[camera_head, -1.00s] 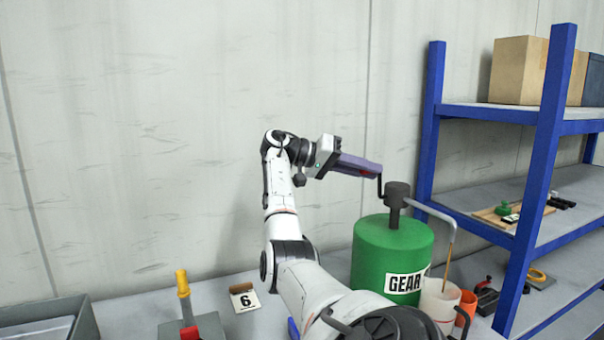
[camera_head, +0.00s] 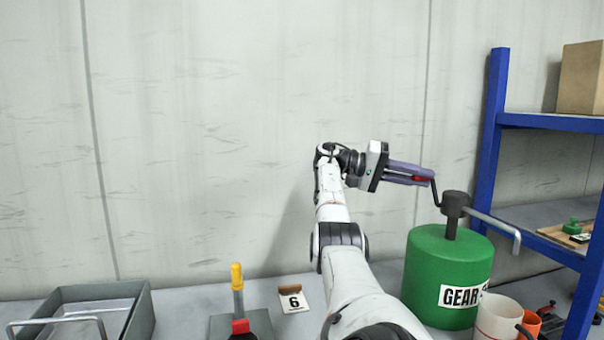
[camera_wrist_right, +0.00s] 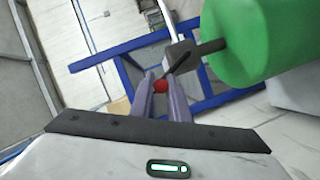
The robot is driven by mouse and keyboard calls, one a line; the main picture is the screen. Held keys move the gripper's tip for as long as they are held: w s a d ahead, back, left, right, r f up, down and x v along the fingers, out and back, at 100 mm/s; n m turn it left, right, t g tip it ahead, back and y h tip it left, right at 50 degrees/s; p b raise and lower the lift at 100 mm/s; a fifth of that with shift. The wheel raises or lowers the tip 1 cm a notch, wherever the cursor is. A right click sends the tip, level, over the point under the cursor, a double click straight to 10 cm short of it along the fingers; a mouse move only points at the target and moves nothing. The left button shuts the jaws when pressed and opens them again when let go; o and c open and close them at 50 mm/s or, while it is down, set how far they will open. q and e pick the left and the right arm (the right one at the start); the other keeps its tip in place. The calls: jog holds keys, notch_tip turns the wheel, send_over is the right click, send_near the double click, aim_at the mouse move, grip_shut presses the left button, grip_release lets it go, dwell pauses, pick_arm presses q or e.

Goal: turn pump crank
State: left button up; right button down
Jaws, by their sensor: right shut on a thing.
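The green pump drum (camera_head: 445,262) with a "GEAR" label stands on the bench at the right. Its dark pump head (camera_head: 455,206) sits on top, with a grey spout (camera_head: 497,228) bending out to the right. A thin dark crank (camera_head: 435,190) rises from the head's left side to a red knob. My right gripper (camera_head: 425,176) is up at the left of the pump head, its purple fingers shut on the crank's red knob. In the right wrist view the red knob (camera_wrist_right: 160,87) sits between the fingertips. My left gripper is not in view.
A white cup (camera_head: 497,318) stands below the spout, with an orange cup (camera_head: 530,324) beside it. A blue shelf (camera_head: 490,150) stands at the right. A grey tray (camera_head: 140,310), a yellow-handled tool (camera_head: 237,280) and a "6" card (camera_head: 293,300) are on the bench.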

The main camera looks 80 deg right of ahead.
jog(key=shift+s+a, duration=0.1)
jog(key=c, duration=1.9)
grip_release()
jog(key=shift+s+f, duration=0.1)
jog(key=shift+o, duration=1.1)
jog(key=shift+s, duration=0.15)
jog(key=shift+w, duration=0.2)
jog(key=w+r+p, duration=0.1)
jog(key=w+p, duration=0.2)
jog(key=w, duration=0.4)
jog(key=shift+r, duration=0.15)
jog(key=shift+w+a, duration=0.1)
